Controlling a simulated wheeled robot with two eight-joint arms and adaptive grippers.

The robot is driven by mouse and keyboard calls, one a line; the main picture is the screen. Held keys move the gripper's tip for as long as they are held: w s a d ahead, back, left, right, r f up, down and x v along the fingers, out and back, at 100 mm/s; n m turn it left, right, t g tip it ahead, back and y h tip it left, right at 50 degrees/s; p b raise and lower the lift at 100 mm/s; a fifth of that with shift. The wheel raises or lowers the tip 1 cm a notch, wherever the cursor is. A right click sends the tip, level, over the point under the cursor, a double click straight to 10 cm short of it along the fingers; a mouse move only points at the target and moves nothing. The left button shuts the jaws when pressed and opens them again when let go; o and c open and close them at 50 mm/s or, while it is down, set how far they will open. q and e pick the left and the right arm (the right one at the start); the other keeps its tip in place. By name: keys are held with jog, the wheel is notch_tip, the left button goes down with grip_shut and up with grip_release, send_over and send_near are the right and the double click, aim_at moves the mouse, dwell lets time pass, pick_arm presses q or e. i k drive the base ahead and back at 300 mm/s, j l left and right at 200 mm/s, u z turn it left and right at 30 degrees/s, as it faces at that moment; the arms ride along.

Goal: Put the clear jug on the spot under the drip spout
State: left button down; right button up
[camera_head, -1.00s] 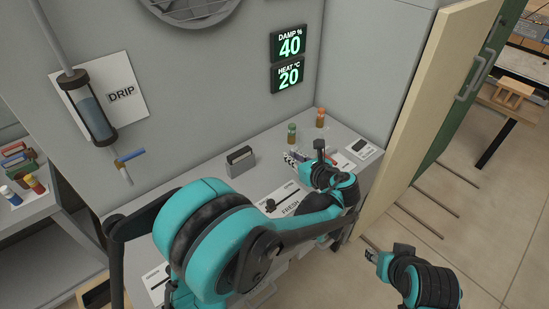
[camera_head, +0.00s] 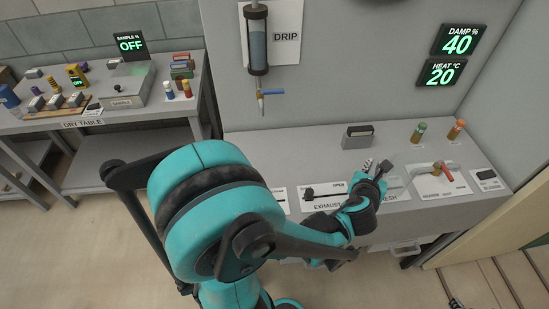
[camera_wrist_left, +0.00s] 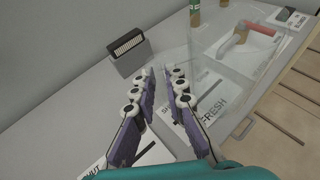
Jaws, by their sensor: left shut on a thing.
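The clear jug (camera_wrist_left: 215,72) is see-through and only its faint edges show in the left wrist view, right of the fingers. In the head view it is a faint patch (camera_head: 398,180) beside my left gripper (camera_head: 376,168). That gripper is shut on the jug, low over the counter by the FRESH label; the fingers (camera_wrist_left: 160,74) show in the wrist view. The drip spout (camera_head: 262,98) hangs below a liquid-filled cylinder (camera_head: 257,45) on the wall, left of the gripper. My left arm hides part of the counter below it. A dark tip of my right gripper (camera_head: 456,303) shows at the bottom edge.
A dark slotted block (camera_head: 358,137) stands on the counter behind the gripper. Two small capped bottles (camera_head: 418,132) (camera_head: 455,130) and a red-handled valve (camera_head: 447,173) are to the right. A slider (camera_head: 310,192) lies left of it. The drying table (camera_head: 150,118) is far left.

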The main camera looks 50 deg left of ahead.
aim_at(258, 153)
jog(key=k+l+z, duration=0.1)
jog(key=k, duration=0.8)
jog(key=k+j, duration=0.1)
jog(key=j, duration=0.25)
jog(key=k+j+z, duration=0.1)
jog(key=j, duration=0.25)
jog(key=k+j, duration=0.1)
jog(key=j, duration=0.55)
jog(key=i+j, duration=0.15)
jog(key=j, duration=0.15)
